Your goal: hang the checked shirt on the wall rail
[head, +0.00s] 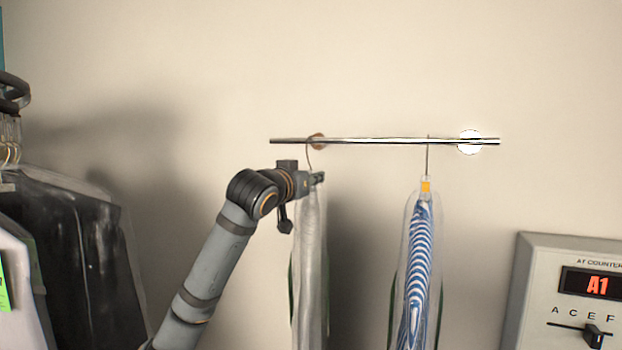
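The wall rail (385,141) is a thin metal bar on the wall. My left gripper (316,179) is at the hanger neck of a pale grey garment (309,265) in a clear cover, just below the rail, and looks shut on it. The hanger's thin hook (308,156) rises from the gripper to the rail's left part; I cannot tell whether it bears on the rail. The garment hangs edge-on with green at its sides, and no check pattern can be made out. My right gripper is not in view.
A blue-and-white striped garment (418,270) with an orange tag hangs from the rail on the right. Several covered dark garments (85,250) hang at the far left. A grey panel (540,270) reading A1 stands at the lower right. The rail between the two hooks is free.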

